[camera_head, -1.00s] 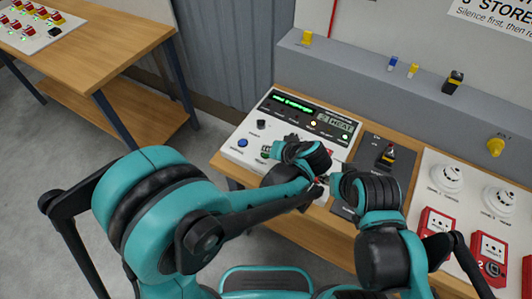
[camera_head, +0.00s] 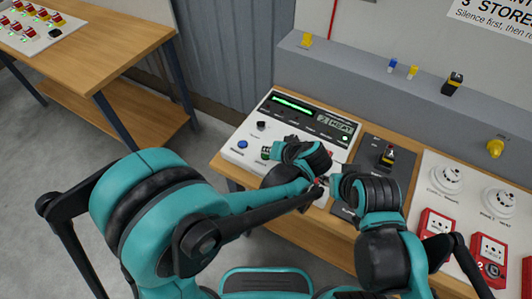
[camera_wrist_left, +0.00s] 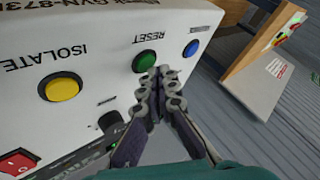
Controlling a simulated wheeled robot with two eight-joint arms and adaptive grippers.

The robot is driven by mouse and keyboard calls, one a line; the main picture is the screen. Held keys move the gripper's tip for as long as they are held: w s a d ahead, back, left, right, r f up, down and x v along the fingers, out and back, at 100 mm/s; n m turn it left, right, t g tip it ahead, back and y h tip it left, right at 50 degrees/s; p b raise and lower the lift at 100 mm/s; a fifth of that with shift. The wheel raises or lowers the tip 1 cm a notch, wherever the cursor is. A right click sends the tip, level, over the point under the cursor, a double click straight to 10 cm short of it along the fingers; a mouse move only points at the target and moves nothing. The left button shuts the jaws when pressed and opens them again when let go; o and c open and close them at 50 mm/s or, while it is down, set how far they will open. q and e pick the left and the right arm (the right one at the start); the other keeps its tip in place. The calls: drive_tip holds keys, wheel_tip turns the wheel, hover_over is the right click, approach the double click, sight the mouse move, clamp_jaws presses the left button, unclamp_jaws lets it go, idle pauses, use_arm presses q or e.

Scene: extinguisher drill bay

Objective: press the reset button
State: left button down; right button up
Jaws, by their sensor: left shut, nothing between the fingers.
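The green button (camera_wrist_left: 145,60) labelled RESET is on the white face of the alarm panel, between a blue button (camera_wrist_left: 191,48) and a yellow button (camera_wrist_left: 61,86) labelled ISOLATE. My left gripper (camera_wrist_left: 160,76) is shut and empty, its fingertips right at the edge of the green button in the wrist view. I cannot tell whether they touch it. In the head view the panel (camera_head: 277,122) lies on the bench, and my left wrist covers much of its lower part.
A dark plate with a small switch (camera_head: 387,157) lies right of the panel. Further right are white detectors (camera_head: 446,178) and red call points (camera_head: 489,250). A grey ledge (camera_head: 365,75) runs behind. Another wooden table (camera_head: 108,55) stands at the far left.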

use_arm(q)
drive_tip(key=shift+r, duration=0.35)
drive_tip(key=shift+r, duration=0.1)
wheel_tip(320, 180, up, 5)
drive_tip(key=p, duration=0.4)
idle(0.3)
idle(0.5)
drive_tip(key=s+a+r+n+h+b, duration=0.1)
drive_tip(key=s+a+h, duration=0.4)
drive_tip(key=s+a, duration=0.9)
drive_tip(key=shift+a+r+n+b, duration=0.45)
drive_tip(key=shift+a+b, duration=0.9)
drive_tip(key=shift+a, duration=0.8)
